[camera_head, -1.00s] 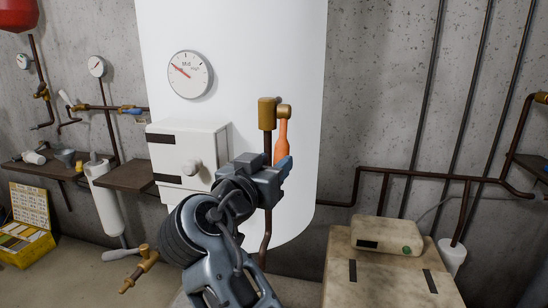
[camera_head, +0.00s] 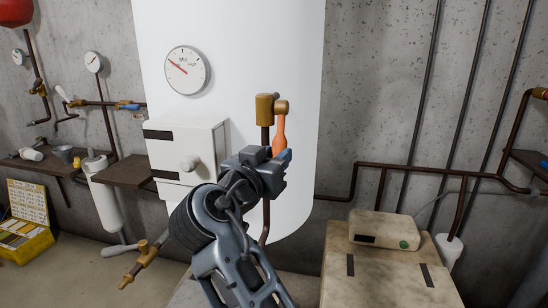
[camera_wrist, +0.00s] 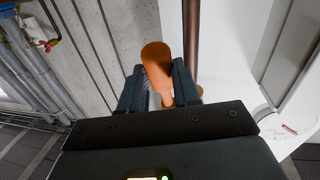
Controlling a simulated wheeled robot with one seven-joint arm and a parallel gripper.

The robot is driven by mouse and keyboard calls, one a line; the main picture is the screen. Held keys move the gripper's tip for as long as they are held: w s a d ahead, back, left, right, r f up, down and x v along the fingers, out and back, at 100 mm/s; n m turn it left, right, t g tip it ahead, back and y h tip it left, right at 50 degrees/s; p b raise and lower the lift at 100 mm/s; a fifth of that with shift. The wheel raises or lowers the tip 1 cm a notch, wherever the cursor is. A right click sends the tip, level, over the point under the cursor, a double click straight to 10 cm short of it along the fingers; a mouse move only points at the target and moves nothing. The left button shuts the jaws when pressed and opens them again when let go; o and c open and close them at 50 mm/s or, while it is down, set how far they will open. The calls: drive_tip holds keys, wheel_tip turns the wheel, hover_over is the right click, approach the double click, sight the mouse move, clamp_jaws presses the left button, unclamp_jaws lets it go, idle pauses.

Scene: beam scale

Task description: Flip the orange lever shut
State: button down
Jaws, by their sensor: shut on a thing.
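The orange lever (camera_head: 279,132) hangs down from a brass valve (camera_head: 266,109) on the vertical pipe in front of the white tank. My gripper (camera_head: 283,156) is at the lever's lower end in the head view and hides its tip. In the wrist view the orange lever (camera_wrist: 158,66) stands between the two dark fingers of my gripper (camera_wrist: 160,88), which are shut on it. A bit of the brass valve shows behind the fingers in the wrist view.
The white tank (camera_head: 235,50) with a dial gauge (camera_head: 187,70) stands right behind. A white control box (camera_head: 186,150) is left of my arm. A worn cabinet (camera_head: 388,270) with a small beige device (camera_head: 384,230) stands at lower right. Wall pipes run at right.

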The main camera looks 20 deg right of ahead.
drive_tip(key=shift+s+a+r+y+p, duration=0.2)
drive_tip(key=shift+s+r+y+p, duration=0.15)
drive_tip(key=shift+p, duration=0.25)
drive_tip(key=shift+g, duration=0.3)
drive_tip(key=shift+f, duration=0.1)
drive_tip(key=c, duration=1.1)
unclamp_jaws()
drive_tip(key=b+v, duration=0.1)
drive_tip(key=v, duration=0.6)
drive_tip(key=shift+s+a+b, duration=0.3)
drive_tip(key=shift+a+b, duration=0.05)
drive_tip(key=shift+b, duration=0.05)
